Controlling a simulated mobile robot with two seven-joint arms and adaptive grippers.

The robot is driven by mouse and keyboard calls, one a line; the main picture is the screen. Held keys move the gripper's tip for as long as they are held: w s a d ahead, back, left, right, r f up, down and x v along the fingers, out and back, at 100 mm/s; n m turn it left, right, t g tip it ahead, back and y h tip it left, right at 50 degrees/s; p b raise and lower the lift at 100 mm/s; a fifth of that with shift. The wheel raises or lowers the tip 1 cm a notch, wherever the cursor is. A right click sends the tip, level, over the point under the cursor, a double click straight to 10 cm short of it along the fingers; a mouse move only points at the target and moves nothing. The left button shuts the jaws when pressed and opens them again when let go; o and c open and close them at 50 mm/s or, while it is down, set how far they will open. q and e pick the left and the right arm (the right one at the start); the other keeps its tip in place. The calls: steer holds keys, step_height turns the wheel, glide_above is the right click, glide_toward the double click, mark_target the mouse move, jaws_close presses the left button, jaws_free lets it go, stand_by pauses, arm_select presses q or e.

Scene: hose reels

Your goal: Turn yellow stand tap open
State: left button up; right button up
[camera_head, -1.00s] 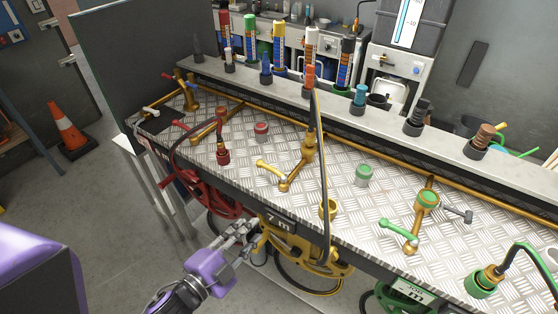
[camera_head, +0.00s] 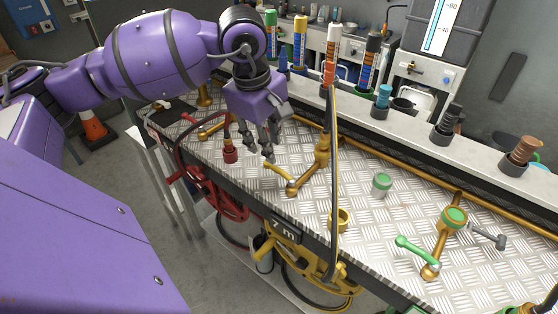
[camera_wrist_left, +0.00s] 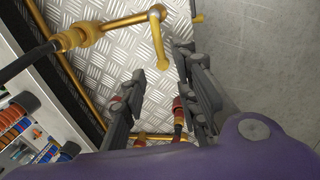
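The yellow stand tap (camera_head: 321,152) stands on the bench's tread-plate top, with a short lever handle (camera_head: 278,171) pointing left. In the wrist view the tap (camera_wrist_left: 100,30) lies across the top, and its lever (camera_wrist_left: 158,42) reaches down toward the space between my fingertips. My left gripper (camera_head: 271,150) is over the bench with fingers pointing down, close to the lever's end. In the wrist view its fingers (camera_wrist_left: 160,62) are apart with nothing gripped. I cannot tell whether they touch the lever. My right gripper is out of view.
A red hose fitting (camera_head: 230,152) stands left of my gripper. A dark hose (camera_head: 335,190) arches beside the yellow tap, above the yellow reel (camera_head: 305,270). A green tap (camera_head: 441,240) stands to the right.

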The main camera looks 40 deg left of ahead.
mark_target(272, 166)
arm_select(q)
steer(key=f, duration=0.3)
steer(key=w+f, duration=0.1)
steer(key=f, duration=0.2)
steer(key=shift+w+d+f, duration=0.1)
steer(key=shift+w+f, duration=0.05)
steer(key=shift+f, duration=0.25)
jaws_close()
steer(key=shift+r, duration=0.1)
